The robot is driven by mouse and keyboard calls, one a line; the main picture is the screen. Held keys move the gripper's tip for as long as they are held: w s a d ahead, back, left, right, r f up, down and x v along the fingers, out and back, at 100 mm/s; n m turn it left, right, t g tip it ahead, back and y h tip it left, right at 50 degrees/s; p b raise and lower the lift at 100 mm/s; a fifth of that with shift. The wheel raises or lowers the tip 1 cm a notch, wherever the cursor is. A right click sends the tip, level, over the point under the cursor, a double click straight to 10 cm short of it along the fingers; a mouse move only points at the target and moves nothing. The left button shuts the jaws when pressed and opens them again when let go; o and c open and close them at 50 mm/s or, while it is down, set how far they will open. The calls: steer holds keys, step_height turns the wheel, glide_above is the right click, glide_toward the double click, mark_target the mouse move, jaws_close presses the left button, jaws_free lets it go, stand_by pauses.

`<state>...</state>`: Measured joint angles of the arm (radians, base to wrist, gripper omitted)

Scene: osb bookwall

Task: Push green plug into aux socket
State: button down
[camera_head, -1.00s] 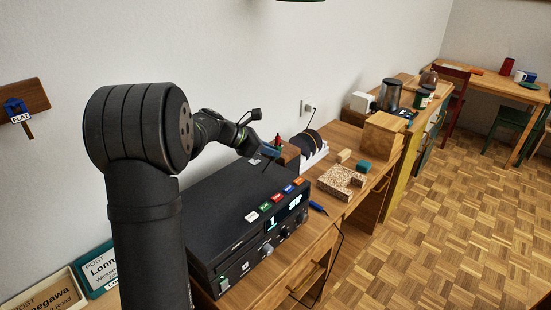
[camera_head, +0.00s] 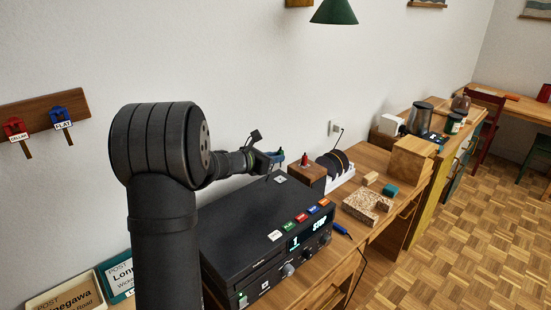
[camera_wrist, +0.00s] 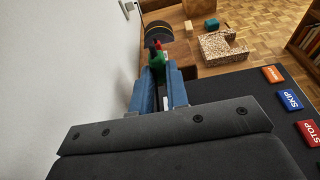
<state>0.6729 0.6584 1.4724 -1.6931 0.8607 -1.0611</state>
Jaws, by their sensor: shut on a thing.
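My gripper (camera_wrist: 160,95) has blue fingers and is shut on the green plug (camera_wrist: 157,60), which shows between and beyond the fingertips in the wrist view. In the head view my gripper (camera_head: 276,159) is above the back edge of the black device (camera_head: 255,215), left of the wooden block (camera_head: 308,175). The plug is too small to make out surely there. A red plug (camera_head: 304,160) stands upright on the block; in the wrist view a red part shows just past the green plug. I cannot make out the aux socket in either view.
Coloured buttons and a display line the device's front edge. A white rack with dark discs (camera_head: 337,172), a speckled block (camera_head: 368,206), a teal block (camera_head: 391,191) and a blue pen (camera_head: 342,230) lie to the right. The wall (camera_head: 230,60) is close behind.

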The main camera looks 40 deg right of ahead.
mark_target(274, 183)
steer(key=shift+f, duration=2.9)
steer(key=shift+f, duration=0.65)
steer(key=c, duration=1.3)
jaws_free()
steer(key=v, duration=1.7)
steer(key=shift+a, duration=0.3)
steer(key=x, duration=1.7)
steer(key=shift+d, duration=0.3)
steer(key=shift+r, duration=0.15)
